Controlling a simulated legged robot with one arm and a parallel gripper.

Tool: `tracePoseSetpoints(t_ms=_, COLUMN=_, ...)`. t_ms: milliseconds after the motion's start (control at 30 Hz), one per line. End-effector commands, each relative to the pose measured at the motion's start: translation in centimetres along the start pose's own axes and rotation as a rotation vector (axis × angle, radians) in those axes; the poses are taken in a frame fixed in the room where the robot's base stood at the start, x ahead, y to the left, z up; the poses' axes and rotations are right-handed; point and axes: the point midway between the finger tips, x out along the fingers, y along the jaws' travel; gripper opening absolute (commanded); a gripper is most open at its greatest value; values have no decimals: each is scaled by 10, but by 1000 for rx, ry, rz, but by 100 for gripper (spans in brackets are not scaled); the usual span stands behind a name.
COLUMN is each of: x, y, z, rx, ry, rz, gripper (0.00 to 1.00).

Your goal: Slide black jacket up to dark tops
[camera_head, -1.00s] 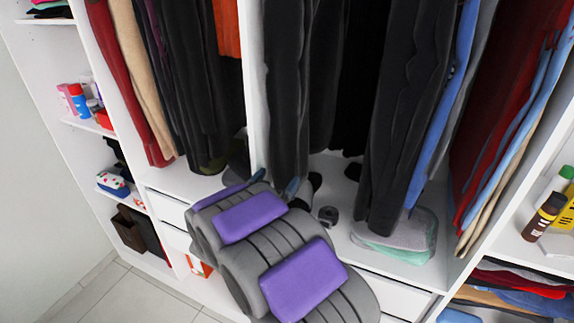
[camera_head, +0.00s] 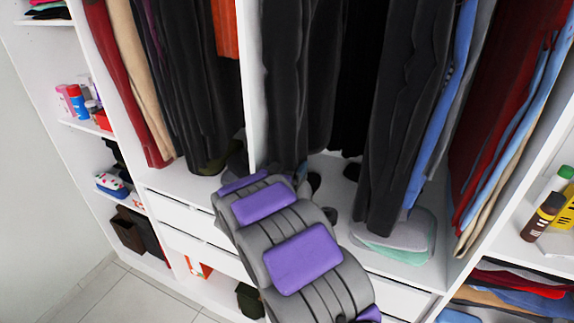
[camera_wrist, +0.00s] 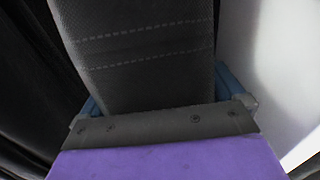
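Black garments hang in the middle section; the leftmost black garment (camera_head: 284,90) is beside the white divider. I cannot tell which one is the black jacket. More dark garments hang left of the divider (camera_head: 190,80) and further right (camera_head: 400,120). My gripper (camera_head: 280,176) is at the lower end of the leftmost black garment. In the wrist view, dark stitched fabric (camera_wrist: 140,55) stands between the blue fingers of my gripper (camera_wrist: 162,100), which are wide apart on either side of it. Whether both fingers press on it is unclear. In the head view, my arm hides the fingers partly.
The white divider (camera_head: 250,90) is just left of the gripper and shows as a pale panel (camera_wrist: 265,70) in the wrist view. Folded cloths (camera_head: 395,240) lie on the wardrobe floor at right. Bottles (camera_head: 545,215) stand on the right shelf.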

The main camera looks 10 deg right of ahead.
Motion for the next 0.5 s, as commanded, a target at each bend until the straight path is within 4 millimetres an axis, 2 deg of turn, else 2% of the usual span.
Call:
tracePoseSetpoints(t_ms=67, x=0, y=0, z=0, rx=0, ry=0, rz=0, gripper=88)
tracePoseSetpoints(t_ms=500, x=0, y=0, z=0, rx=0, ry=0, rz=0, gripper=45)
